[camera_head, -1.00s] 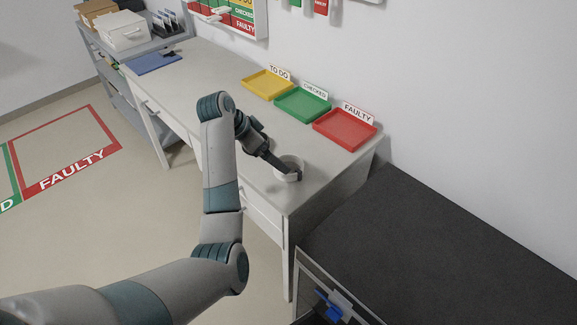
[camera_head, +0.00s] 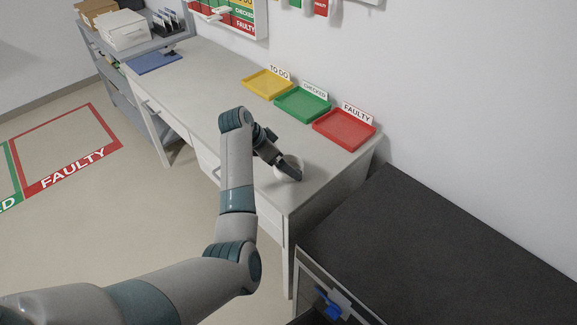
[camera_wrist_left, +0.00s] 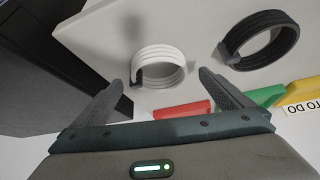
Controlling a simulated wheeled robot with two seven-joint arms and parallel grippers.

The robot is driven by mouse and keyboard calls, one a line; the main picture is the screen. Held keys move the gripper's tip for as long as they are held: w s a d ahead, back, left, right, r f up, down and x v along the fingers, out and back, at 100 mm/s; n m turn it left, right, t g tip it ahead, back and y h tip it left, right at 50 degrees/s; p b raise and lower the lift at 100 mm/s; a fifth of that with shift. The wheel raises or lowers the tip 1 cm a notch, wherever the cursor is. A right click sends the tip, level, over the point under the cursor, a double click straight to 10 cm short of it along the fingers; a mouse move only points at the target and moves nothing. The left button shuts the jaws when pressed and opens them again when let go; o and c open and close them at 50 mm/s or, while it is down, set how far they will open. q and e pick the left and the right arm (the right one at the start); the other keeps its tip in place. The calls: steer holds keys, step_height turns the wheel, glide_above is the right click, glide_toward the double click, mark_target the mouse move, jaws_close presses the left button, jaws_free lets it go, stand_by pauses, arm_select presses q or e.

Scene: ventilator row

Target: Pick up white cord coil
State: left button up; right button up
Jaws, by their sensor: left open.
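The white cord coil (camera_wrist_left: 158,66) lies on the grey worktop (camera_head: 210,85), with a dark clip on its left side in the left wrist view. In the head view the coil (camera_head: 279,172) is partly hidden by my left gripper (camera_head: 292,172) near the worktop's front corner. My left gripper (camera_wrist_left: 160,77) is open, with its fingers apart on either side of the coil in the wrist view and no visible grip on it. My right gripper is not in view.
A black cord coil (camera_wrist_left: 260,40) lies to the right of the white one. Yellow (camera_head: 267,84), green (camera_head: 302,104) and red (camera_head: 344,129) trays line the wall. A dark-topped unit (camera_head: 440,240) stands beyond the worktop's right end.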

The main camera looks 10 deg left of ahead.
mark_target(292, 157)
arm_select(q)
steer(key=x, duration=0.2)
steer(key=shift+w+d+f+p, duration=0.15)
steer(key=shift+w+d+p, duration=0.05)
steer(key=shift+d+p, duration=0.2)
steer(key=shift+w+f, duration=0.2)
steer(key=shift+f, duration=0.15)
steer(key=shift+d, duration=0.1)
steer(key=c, duration=1.3)
